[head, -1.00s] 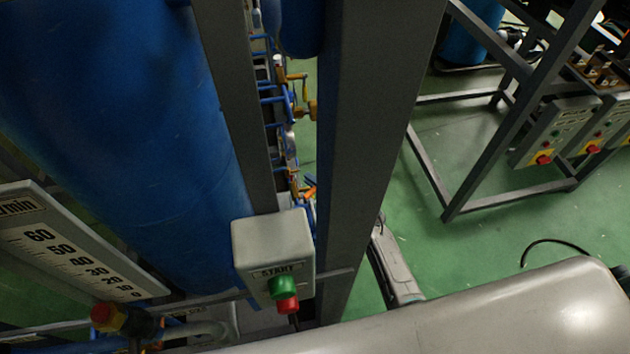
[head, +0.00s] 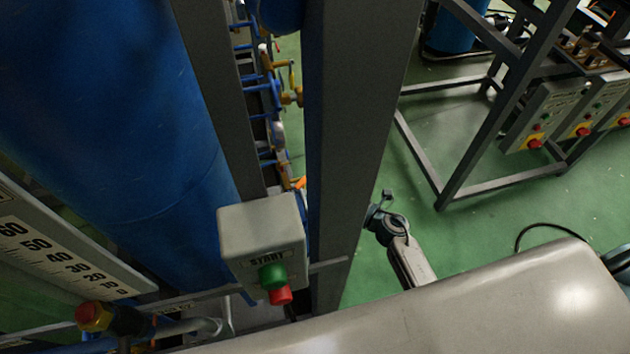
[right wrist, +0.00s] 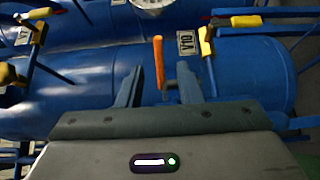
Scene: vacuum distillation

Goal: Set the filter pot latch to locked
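In the right wrist view, an orange lever handle (right wrist: 158,62) stands upright in front of a blue horizontal vessel (right wrist: 85,95). I take it to be the filter pot latch, but no marking confirms this. My right gripper (right wrist: 160,85) is open. Its two dark fingers are well apart, with the handle showing in the gap between them and apparently beyond their tips. I see no contact. My left gripper is not in view.
A grey START box (head: 262,235) with green and red buttons hangs by a grey steel post (head: 345,130). A large blue tank (head: 110,120) stands left.

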